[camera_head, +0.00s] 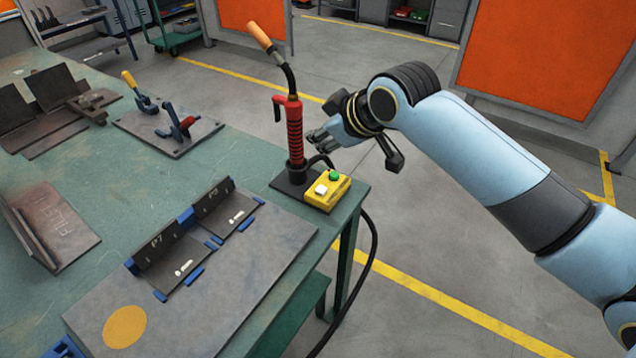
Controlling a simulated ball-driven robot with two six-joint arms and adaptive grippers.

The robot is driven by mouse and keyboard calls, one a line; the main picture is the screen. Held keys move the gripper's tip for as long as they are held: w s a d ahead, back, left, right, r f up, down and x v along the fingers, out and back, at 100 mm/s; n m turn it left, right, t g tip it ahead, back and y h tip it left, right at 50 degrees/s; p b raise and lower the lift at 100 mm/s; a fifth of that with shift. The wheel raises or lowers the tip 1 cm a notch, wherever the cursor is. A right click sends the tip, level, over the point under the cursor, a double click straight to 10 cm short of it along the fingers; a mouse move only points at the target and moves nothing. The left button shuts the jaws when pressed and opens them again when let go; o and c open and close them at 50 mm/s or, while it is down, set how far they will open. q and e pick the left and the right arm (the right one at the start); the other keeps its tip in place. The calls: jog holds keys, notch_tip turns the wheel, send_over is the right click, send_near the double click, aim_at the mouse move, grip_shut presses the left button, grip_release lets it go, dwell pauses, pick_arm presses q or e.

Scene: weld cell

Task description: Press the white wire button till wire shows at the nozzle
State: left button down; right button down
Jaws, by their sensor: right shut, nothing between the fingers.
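The white wire button (321,190) is on top of a small yellow box (327,199), beside a green button (334,175). The box sits at the right corner of the green table. A red welding torch (294,130) stands upright on a dark base (292,182) just behind the box. Its copper-coloured nozzle (259,36) points up and left, and I see no wire at its tip. My right gripper (314,139) is shut and empty, beside the torch handle and above and behind the box, apart from the button. My left gripper is not in view.
A grey plate (215,300) with dark angle pieces and blue stops lies in front on the table (110,200). A plate with toggle clamps (170,128) lies farther back. A black cable (374,240) hangs off the table's right edge. Orange screens (545,50) stand behind.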

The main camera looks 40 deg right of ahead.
jog(key=shift+f, duration=0.2)
jog(key=b, duration=0.7)
send_over(322, 189)
notch_tip(322, 189, down, 6)
jog(key=shift+f, duration=0.2)
jog(key=shift+f+b, duration=0.45)
jog(key=shift+f, duration=0.65)
jog(key=shift+f, duration=0.35)
